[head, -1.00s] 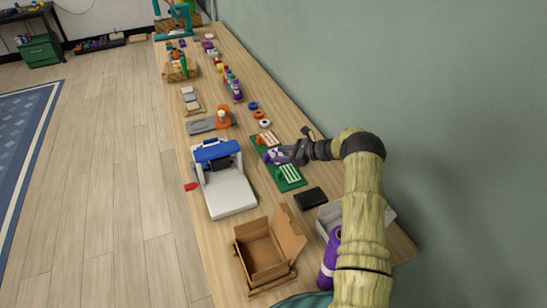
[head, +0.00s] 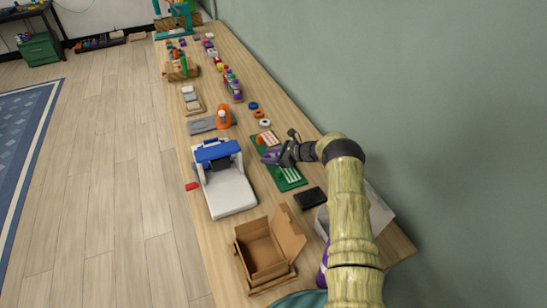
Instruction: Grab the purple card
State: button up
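The purple card (head: 269,158) is a small patch at the left tip of my gripper (head: 277,157), over the middle of the green board (head: 294,184) in the head view. The dark fingers cover part of the card. I cannot tell whether they are shut on it or only around it. An orange-and-white card (head: 265,138) lies on the board above the gripper, and a green-and-white card (head: 289,174) lies below it.
A white-and-blue machine (head: 230,190) stands left of the board. A black flat box (head: 310,198) and an open cardboard box (head: 262,255) are nearer. Tape rolls (head: 259,114) lie beyond the board. The wall runs close along the right.

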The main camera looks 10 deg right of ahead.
grip_shut()
notch_tip(320, 180, up, 10)
jog(key=b, duration=0.1)
dwell(0.5)
dwell(0.5)
